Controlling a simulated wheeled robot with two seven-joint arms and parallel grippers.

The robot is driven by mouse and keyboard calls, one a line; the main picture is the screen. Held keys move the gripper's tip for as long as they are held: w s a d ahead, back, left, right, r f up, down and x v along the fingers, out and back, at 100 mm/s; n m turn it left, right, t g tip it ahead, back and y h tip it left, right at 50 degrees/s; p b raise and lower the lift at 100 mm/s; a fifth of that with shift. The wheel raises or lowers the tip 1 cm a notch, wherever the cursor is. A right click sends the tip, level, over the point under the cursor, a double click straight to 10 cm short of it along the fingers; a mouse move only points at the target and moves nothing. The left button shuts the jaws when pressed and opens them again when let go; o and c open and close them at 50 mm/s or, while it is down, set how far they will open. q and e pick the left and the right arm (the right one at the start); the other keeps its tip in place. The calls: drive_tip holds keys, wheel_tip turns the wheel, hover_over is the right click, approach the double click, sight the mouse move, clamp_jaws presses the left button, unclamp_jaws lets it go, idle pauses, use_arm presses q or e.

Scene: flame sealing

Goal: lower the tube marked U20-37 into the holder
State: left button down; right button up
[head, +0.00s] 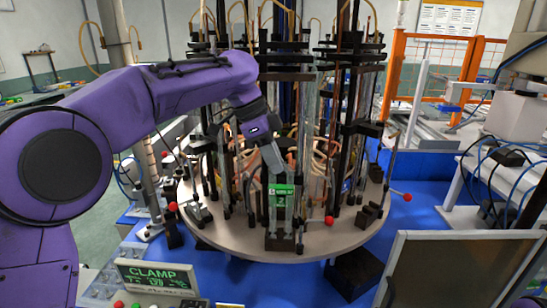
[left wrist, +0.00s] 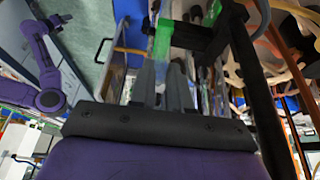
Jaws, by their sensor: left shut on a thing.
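My left gripper (head: 278,168) reaches in from the left to the front of the round carousel. It is shut on a clear upright tube (head: 302,125); the fingers hide part of it. A green label (head: 282,191) with small white print shows just below the fingertips; I cannot read its full code. In the left wrist view, the two grey fingers (left wrist: 162,85) point at a green piece (left wrist: 162,42) near their tips. The dark holder (head: 280,240) stands at the carousel's front edge, below the label. I cannot tell whether the tube's lower end touches it. My right gripper is not in view.
The round carousel (head: 225,233) carries several dark posts, clear tubes and red-knobbed levers (head: 329,220) close around the gripper. A CLAMP display (head: 155,276) stands at front left. Blue floor lies around the carousel.

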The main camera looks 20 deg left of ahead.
use_arm(q)
drive_tip(key=shift+f+b, duration=0.3)
drive_tip(key=shift+f, duration=0.3)
drive_tip(key=c, duration=1)
unclamp_jaws()
wheel_tip(320, 180, up, 5)
drive_tip(key=p, duration=0.6)
drive_tip(key=shift+f, duration=0.2)
drive_tip(key=p+v, duration=0.1)
drive_tip(key=v, duration=0.9)
drive_tip(key=shift+r+p, duration=0.2)
drive_tip(key=shift+p, duration=0.15)
